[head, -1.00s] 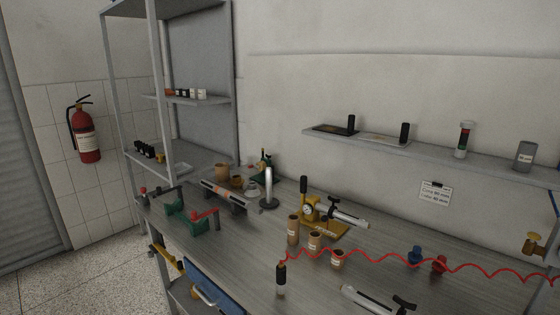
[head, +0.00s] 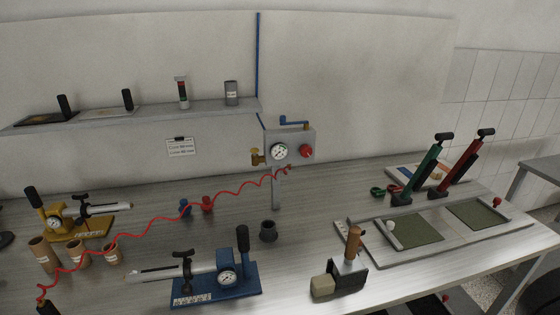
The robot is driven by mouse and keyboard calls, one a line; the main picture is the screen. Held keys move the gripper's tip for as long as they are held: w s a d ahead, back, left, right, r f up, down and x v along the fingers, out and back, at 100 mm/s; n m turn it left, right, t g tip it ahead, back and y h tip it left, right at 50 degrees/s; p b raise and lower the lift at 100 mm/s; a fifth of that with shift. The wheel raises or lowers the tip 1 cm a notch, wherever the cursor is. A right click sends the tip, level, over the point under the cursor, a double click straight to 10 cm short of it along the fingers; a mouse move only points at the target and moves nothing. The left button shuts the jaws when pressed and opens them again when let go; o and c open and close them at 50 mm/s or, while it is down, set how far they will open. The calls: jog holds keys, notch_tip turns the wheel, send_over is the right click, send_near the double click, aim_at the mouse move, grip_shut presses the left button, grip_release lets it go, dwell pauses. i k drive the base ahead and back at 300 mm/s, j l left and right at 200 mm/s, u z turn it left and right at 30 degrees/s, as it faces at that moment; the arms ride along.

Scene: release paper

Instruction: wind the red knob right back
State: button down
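A red knob (head: 305,151) sits on the right half of the front of a grey box (head: 289,136), mounted on a post at the back of the bench. A round white dial gauge (head: 279,152) is to its left on the same box. A brass valve (head: 257,157) sticks out at the box's left side, and a blue lever (head: 293,121) is on top. A coiled red hose (head: 170,221) runs from the box's lower right to the left front. The knob's setting is too small to read. My gripper is not in view.
A blue press (head: 215,278) with a gauge, a dark cup (head: 268,230) and a wooden-handled tool (head: 350,255) stand in front of the box. A grey tray (head: 460,243) with green panels lies to the right. A wall shelf (head: 150,112) is at left.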

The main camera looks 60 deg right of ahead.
aim_at(306, 150)
jog(key=z, duration=1.3)
